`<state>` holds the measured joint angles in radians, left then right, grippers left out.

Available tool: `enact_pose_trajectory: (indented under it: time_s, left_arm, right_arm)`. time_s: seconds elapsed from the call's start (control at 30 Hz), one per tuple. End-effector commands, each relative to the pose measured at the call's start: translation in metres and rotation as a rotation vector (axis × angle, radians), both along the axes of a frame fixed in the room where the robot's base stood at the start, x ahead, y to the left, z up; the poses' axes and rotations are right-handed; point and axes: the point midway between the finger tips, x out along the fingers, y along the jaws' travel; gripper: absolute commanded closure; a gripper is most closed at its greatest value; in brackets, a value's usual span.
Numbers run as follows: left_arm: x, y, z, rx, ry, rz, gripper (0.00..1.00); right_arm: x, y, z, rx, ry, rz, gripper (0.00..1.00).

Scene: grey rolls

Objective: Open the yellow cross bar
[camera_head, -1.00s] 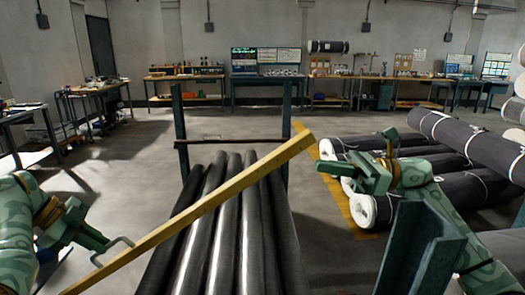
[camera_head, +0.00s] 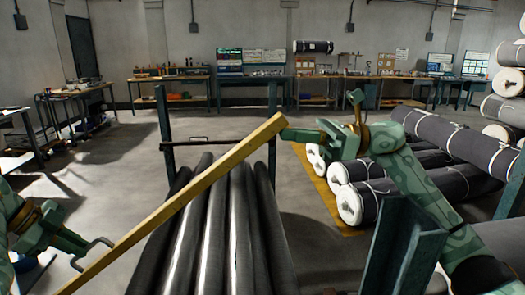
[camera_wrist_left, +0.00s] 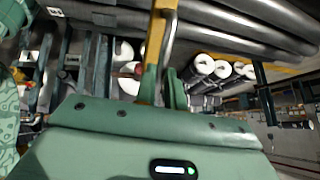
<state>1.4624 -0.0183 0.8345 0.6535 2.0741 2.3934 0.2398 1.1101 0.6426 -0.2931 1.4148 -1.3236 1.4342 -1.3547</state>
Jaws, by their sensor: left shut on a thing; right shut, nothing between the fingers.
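The yellow cross bar (camera_head: 190,200) slopes from the lower left up to the right, above the dark rolls, in the head view. It also shows in the left wrist view (camera_wrist_left: 153,50). A bent metal handle (camera_head: 91,257) is on its near part. My left gripper (camera_head: 82,248) is shut on this handle; the fingers partly hide the grip. My right gripper (camera_head: 290,135) is shut and empty beside the bar's far upper end. Its fingertips look close to that end; I cannot tell whether they touch.
Several dark rolls (camera_head: 215,240) lie side by side below the bar, between dark upright posts (camera_head: 165,140). More wrapped rolls (camera_head: 450,145) are stacked at the right. A green steel post (camera_head: 405,250) stands in the right foreground. Workbenches (camera_head: 320,85) line the back wall.

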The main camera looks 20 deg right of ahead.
Motion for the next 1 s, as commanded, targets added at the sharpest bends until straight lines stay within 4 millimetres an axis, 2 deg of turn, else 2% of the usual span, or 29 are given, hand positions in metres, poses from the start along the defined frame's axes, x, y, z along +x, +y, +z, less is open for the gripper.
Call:
enact_pose_trajectory:
  time_s: [0.03, 0.3, 0.33, 0.4, 0.77, 1.0]
  left_arm:
    - [-0.003, -0.008, -0.010, -0.005, 0.020, -0.018, 1.00]
    - [-0.004, -0.011, -0.013, -0.009, 0.027, -0.025, 1.00]
    - [-0.004, -0.012, -0.013, -0.009, 0.027, -0.024, 0.81]
    - [-0.004, -0.011, -0.013, -0.009, 0.026, -0.023, 0.68]
    - [-0.003, -0.003, -0.003, -0.005, 0.018, -0.015, 0.68]
    - [-0.007, 0.028, 0.039, -0.005, 0.018, -0.014, 0.68]
  right_arm:
    - [-0.001, 0.004, 0.003, -0.001, -0.004, 0.007, 1.00]
    - [-0.001, 0.004, 0.004, -0.001, -0.003, 0.008, 1.00]
    - [-0.001, 0.004, 0.004, -0.001, -0.003, 0.008, 1.00]
    - [-0.001, 0.004, 0.003, -0.001, -0.003, 0.008, 1.00]
    - [-0.001, 0.003, 0.004, -0.001, -0.003, 0.006, 1.00]
    - [-0.001, 0.003, 0.004, -0.001, -0.001, 0.005, 1.00]
